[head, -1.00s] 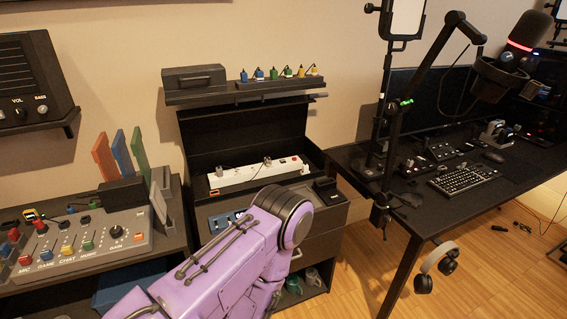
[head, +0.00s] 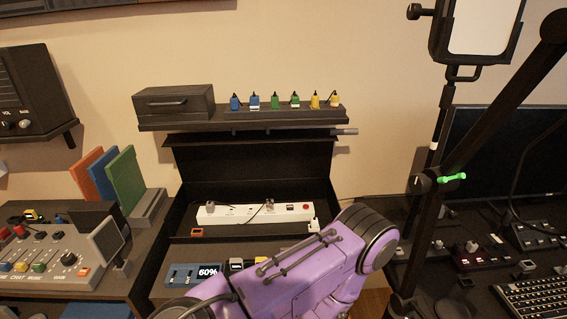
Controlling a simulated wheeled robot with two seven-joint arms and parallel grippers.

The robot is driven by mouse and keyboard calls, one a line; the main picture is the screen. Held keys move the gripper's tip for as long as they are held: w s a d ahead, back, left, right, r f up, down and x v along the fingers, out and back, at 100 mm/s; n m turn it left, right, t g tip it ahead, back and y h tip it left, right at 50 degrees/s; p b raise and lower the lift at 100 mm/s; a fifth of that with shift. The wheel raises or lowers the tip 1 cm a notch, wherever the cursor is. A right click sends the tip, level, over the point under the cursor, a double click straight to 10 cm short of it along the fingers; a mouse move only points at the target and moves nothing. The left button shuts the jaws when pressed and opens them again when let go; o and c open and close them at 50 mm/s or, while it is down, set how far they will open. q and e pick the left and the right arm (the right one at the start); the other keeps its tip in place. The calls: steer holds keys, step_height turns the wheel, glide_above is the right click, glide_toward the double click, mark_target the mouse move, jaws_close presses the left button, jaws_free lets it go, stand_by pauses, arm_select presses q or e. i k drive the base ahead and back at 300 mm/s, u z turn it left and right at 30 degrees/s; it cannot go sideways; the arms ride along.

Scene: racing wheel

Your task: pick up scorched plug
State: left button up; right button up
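A white power strip (head: 285,214) lies inside the open black cabinet, below the shelf. A small grey plug (head: 269,205) with a dark cord sits in it near the middle. Another plug or cord end is near the strip's left part. I cannot tell from here whether either plug is scorched. Several blue, green and yellow plugs (head: 275,102) stand in a row on the shelf above. My purple arm crosses the lower middle in front of the cabinet. Neither gripper shows.
A dark case (head: 174,102) sits on the shelf's left end. A mixer panel (head: 45,262) and coloured upright panels (head: 127,178) stand at left. A boom stand (head: 470,150) and desk with a keyboard (head: 535,297) are at right. A panel reading 60% (head: 195,275) lies before the strip.

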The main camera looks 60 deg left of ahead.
mark_target(269, 204)
steer(key=u, duration=1.95)
